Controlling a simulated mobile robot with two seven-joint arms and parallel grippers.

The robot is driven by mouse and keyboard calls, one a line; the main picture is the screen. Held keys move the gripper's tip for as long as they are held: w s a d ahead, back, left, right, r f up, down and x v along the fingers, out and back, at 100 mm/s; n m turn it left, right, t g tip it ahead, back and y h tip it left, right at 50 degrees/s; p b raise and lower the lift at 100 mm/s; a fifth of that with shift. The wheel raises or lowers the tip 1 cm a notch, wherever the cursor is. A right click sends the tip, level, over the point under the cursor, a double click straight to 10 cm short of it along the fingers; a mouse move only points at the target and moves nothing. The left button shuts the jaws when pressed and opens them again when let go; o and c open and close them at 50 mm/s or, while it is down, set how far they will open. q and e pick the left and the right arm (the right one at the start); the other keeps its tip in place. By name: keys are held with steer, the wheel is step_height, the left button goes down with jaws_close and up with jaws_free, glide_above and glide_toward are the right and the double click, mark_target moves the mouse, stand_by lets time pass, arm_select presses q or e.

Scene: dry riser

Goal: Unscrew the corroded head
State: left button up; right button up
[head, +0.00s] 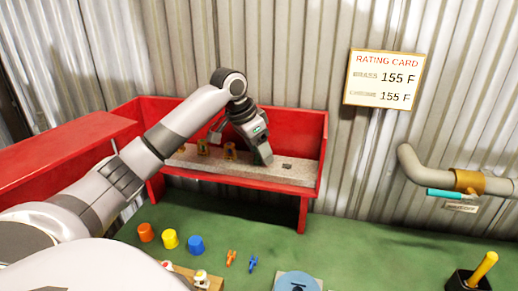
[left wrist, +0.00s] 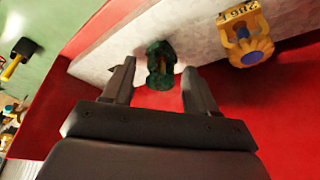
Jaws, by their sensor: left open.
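The corroded head, dark green and rough, shows in the left wrist view (left wrist: 160,65) against the pale grey strip. My left gripper (head: 264,160) is open over the strip in the red box. In the left wrist view its two fingers (left wrist: 157,88) stand on either side of the green head, with gaps showing; whether the head is fully between the tips I cannot tell. In the head view the green head is hidden by my gripper. A brass head with a blue centre and a marked tag (left wrist: 246,45) sits beside it. My right gripper is not in view.
The red box (head: 311,150) has raised walls around the strip. Orange, yellow and blue cups (head: 196,245) stand on the green surface in front. A pipe with a cyan handle (head: 450,193) is at right, below a rating card (head: 384,79). A yellow-handled tool (head: 482,268) stands front right.

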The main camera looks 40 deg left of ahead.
arm_select(q)
jaws_close()
steer(key=n+y, duration=0.1)
steer(key=n, duration=0.3)
steer(key=shift+y, duration=0.3)
steer(key=shift+a+n+y, duration=0.1)
steer(key=shift+n+y, duration=0.2)
steer(key=shift+n, duration=0.6)
steer(key=shift+n+y, duration=0.4)
steer(key=shift+n, duration=0.8)
steer(key=n+y, duration=0.1)
steer(key=n, duration=0.2)
steer(key=shift+a+g, duration=0.1)
steer(key=shift+g, duration=0.3)
steer(key=shift+s, duration=0.1)
